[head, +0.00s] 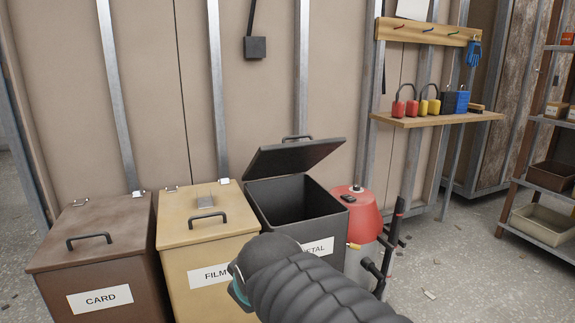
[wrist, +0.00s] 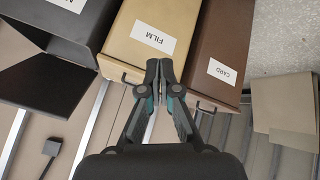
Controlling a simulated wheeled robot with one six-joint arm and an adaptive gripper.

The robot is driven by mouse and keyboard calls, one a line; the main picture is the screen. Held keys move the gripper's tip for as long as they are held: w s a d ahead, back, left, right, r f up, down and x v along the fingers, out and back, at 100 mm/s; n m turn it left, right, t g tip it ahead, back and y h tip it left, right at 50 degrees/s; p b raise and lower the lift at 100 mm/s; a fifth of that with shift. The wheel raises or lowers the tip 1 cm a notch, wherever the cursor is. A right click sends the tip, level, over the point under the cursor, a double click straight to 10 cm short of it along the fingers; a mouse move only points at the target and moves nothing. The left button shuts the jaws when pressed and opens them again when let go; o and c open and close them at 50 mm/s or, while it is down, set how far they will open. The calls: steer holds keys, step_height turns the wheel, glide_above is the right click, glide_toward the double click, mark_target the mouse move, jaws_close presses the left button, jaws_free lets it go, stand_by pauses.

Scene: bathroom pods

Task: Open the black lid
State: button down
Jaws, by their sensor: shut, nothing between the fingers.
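The black lid (head: 290,158) is raised on the black bin (head: 276,205), tilted up toward the wall. The bin's dark inside (head: 305,205) shows below it. Its handle (head: 297,138) is at the upper edge. In the wrist view the lid (wrist: 45,75) shows at the left, beside the black bin (wrist: 55,25). My gripper (wrist: 158,64) is shut and empty, over the film and card bins and apart from the black lid. In the head view my dark arm covers part of the bin's front label, and my fingertips cannot be made out.
The yellow film bin (head: 183,247) and brown card bin (head: 98,250) stand shut to the left. A red-topped container (head: 357,208) is close on the right. A shelf with padlocks (head: 440,117) is on the wall. Open floor (head: 450,270) lies right.

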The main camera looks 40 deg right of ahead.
steer(key=w+d+r+n+t+h+b, duration=0.2)
steer(key=w+d+n, duration=0.2)
steer(key=w+d, duration=0.4)
steer(key=n+t+b, duration=0.5)
steer(key=n+t, duration=0.4)
steer(key=n, duration=1.7)
glide_toward(298, 153)
steer(key=w+f, duration=0.3)
steer(key=shift+h, duration=0.5)
steer(key=shift+w+d+r+p, duration=0.25)
steer(key=shift+w+r, duration=0.4)
steer(key=shift+r, duration=0.2)
steer(key=shift+w+d+r+p, duration=0.15)
steer(key=shift+w+d+r, duration=0.1)
steer(key=shift+w+r, duration=0.5)
steer(key=shift+s+r, duration=0.1)
steer(key=shift+s, duration=0.05)
steer(key=shift+a+r, duration=0.1)
